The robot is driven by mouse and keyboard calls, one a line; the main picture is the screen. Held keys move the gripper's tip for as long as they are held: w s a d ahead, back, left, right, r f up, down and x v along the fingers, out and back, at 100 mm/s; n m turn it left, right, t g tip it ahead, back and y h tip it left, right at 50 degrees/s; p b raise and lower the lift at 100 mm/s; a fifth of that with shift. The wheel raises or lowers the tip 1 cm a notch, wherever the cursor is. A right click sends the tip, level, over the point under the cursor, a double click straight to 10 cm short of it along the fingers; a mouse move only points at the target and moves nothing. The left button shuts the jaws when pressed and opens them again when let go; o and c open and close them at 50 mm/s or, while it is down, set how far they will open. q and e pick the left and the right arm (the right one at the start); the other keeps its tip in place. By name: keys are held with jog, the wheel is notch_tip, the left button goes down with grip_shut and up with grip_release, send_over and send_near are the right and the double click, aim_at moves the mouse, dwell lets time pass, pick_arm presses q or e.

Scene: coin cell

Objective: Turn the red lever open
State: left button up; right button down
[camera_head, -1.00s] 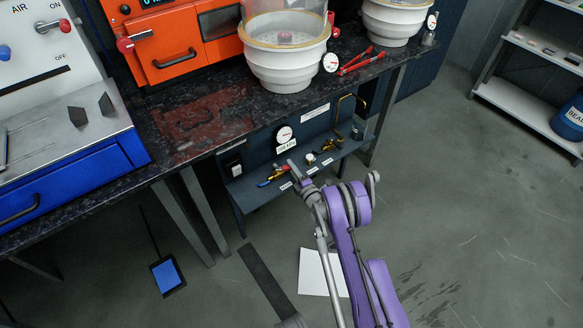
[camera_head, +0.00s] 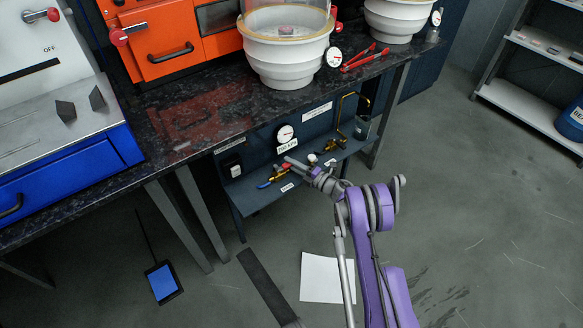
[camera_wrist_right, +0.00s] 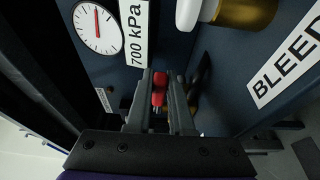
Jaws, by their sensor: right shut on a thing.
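The red lever (camera_wrist_right: 158,88) shows in the right wrist view between the two grey fingers of my right gripper (camera_wrist_right: 160,85). The fingers are closed on it. In the head view the right gripper (camera_head: 291,163) reaches in at the blue valve panel under the dark bench. Red and yellow fittings (camera_head: 277,175) with a blue end show beside its tips; the fingers hide part of the lever there. My left gripper is not in view.
A round gauge (camera_head: 285,134) with a 700 kPa label is just above the gripper. A BLEED label (camera_wrist_right: 287,65) and a brass fitting (camera_wrist_right: 245,12) are close by. The dark bench top (camera_head: 205,112) overhangs the panel.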

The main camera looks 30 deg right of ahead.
jog(key=shift+w+n+g+y, duration=0.3)
jog(key=shift+n+y, duration=0.2)
jog(key=shift+y, duration=0.2)
jog(key=shift+r, duration=0.1)
jog(key=c, duration=0.8)
grip_release()
jog(key=p+v, duration=0.1)
jog(key=v, duration=0.9)
jog(key=shift+s+d, duration=0.2)
jog(key=shift+s, duration=0.15)
